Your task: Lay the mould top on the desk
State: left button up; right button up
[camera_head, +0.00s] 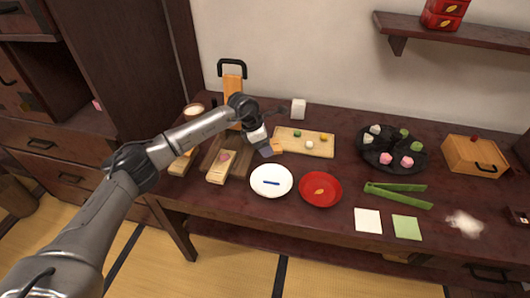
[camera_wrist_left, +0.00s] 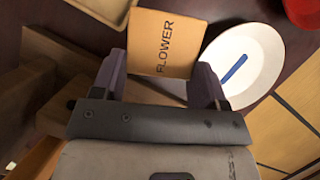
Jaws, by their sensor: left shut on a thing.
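A light wooden block marked FLOWER (camera_wrist_left: 166,42), which looks like the mould top, is between the fingers of my left gripper (camera_wrist_left: 160,75). In the head view, the left gripper (camera_head: 268,150) is shut on this small orange-brown block (camera_head: 277,147), above the desk (camera_head: 340,222) between the wooden board and the white plate. I cannot tell if the block touches the desk. A pale wooden mould piece (camera_head: 217,178) with a pink sweet (camera_head: 224,156) in it lies left of the gripper. My right gripper is not in view.
The white plate (camera_head: 271,190) with a blue mark and a red plate (camera_head: 320,200) are just in front. Behind is a wooden board (camera_head: 318,152) with several sweets. Right are a dark tray (camera_head: 372,160), green tongs (camera_head: 400,197) and a wooden box (camera_head: 474,163).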

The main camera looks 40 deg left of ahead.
aim_at(269, 159)
pick_arm(q)
notch_tip(269, 159, down, 4)
jog(key=shift+r+b, duration=0.25)
jog(key=shift+b, duration=0.55)
jog(key=shift+f, duration=0.1)
jog(key=shift+f, duration=0.45)
jog(key=o, duration=0.7)
jog(key=p+v, duration=0.5)
jog(key=v, duration=0.8)
jog(key=shift+r, duration=0.2)
